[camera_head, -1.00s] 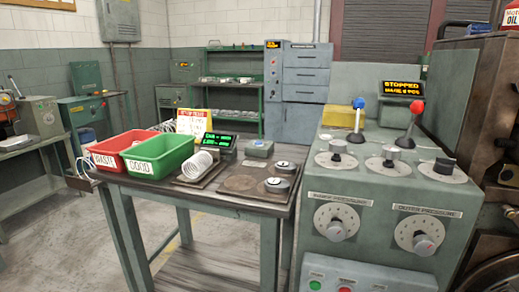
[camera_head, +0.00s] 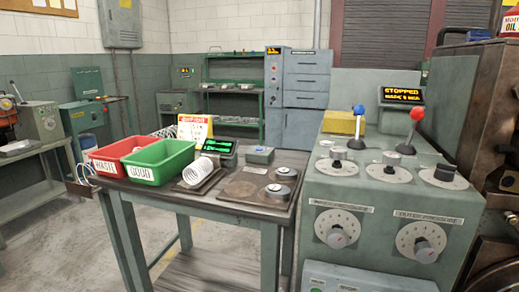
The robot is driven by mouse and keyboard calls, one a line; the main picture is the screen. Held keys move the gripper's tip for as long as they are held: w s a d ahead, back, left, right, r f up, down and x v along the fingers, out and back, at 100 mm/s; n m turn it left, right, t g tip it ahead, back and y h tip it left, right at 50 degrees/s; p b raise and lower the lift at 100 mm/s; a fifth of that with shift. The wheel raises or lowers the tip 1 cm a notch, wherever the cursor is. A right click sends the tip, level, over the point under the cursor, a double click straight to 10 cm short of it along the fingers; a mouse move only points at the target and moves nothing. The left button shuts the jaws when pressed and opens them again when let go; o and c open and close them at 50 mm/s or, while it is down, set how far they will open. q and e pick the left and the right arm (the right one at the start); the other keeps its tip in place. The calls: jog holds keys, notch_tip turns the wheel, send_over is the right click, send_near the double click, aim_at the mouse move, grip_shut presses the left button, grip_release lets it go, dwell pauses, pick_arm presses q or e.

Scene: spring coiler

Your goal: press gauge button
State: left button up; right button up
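A white coil spring (camera_head: 207,165) lies on a dark plate in front of the display. Two round dark pieces with pale tops, one farther (camera_head: 286,173) and one nearer (camera_head: 278,191), sit on the bench's right part. Neither of my grippers shows in the view.
A red bin (camera_head: 105,163) and a green bin (camera_head: 160,166) stand on the bench's left. A green-grey control console (camera_head: 385,205) with dials, a blue-knobbed lever (camera_head: 359,121) and a red-knobbed lever (camera_head: 411,130) stands at the right. Its screen (camera_head: 402,93) reads "STOPPED".

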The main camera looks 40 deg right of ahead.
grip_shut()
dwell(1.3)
